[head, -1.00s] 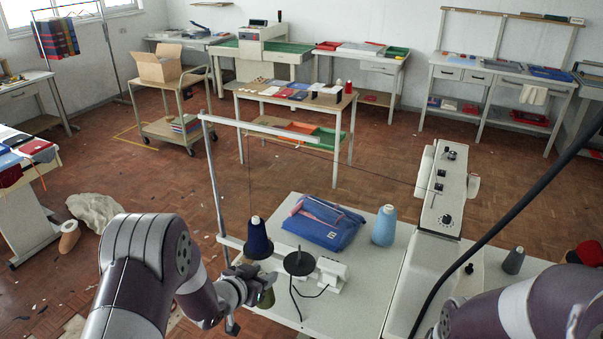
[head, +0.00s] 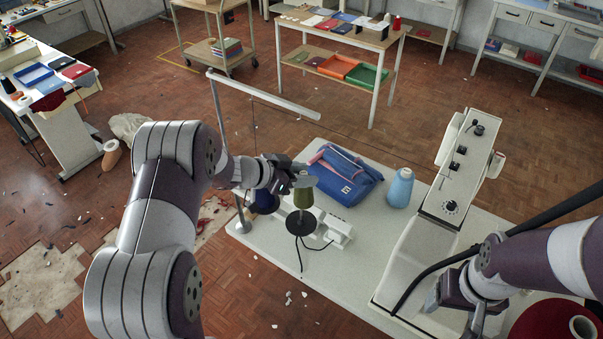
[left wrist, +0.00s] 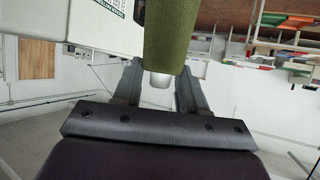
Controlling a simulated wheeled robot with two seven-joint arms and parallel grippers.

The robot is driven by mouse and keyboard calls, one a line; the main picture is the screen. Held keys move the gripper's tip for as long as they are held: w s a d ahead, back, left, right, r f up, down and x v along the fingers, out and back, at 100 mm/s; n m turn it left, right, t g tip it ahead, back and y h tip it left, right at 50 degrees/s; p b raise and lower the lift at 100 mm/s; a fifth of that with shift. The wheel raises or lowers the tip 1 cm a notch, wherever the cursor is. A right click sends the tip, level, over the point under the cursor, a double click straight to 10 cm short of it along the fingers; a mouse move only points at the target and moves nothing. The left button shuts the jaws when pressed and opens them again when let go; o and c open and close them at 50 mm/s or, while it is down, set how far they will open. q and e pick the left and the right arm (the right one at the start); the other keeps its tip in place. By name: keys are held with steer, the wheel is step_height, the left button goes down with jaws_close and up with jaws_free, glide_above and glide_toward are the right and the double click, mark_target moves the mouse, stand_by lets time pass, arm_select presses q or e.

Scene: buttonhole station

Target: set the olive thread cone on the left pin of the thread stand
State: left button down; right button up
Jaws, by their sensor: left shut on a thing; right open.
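The olive thread cone (head: 303,197) hangs tip up from my left gripper (head: 297,176), whose fingers are shut on its pale tip. The left wrist view shows the olive cone (left wrist: 168,38) with its tip between the fingers (left wrist: 158,88). The cone is over the black disc (head: 300,224) of the thread stand, the right-hand one of its two places in the picture. I cannot tell whether the cone touches the disc or its pin. A navy cone (head: 263,203) stands on the left-hand place, partly hidden by my gripper. My right gripper (head: 456,306) is open and empty at the lower right.
The stand's pole (head: 219,120) and top bar (head: 265,94) rise behind my left gripper. The sewing machine (head: 455,175) stands to the right.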

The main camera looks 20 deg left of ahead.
mark_target(301, 197)
arm_select(q)
steer(key=f+b, duration=0.4)
steer(key=shift+s+a+f, duration=0.25)
steer(key=shift+s+a, duration=0.05)
steer(key=shift+s, duration=0.1)
steer(key=shift+w+d+f+b, duration=0.1)
steer(key=shift+w+f+b, duration=0.05)
steer(key=shift+f+b, duration=0.25)
steer(key=shift+w+d+f+b, duration=0.15)
steer(key=shift+f+b, duration=0.1)
steer(key=shift+f, duration=0.7)
steer(key=shift+s+a, duration=0.15)
steer(key=shift+f+b, duration=0.35)
steer(key=shift+b, duration=0.05)
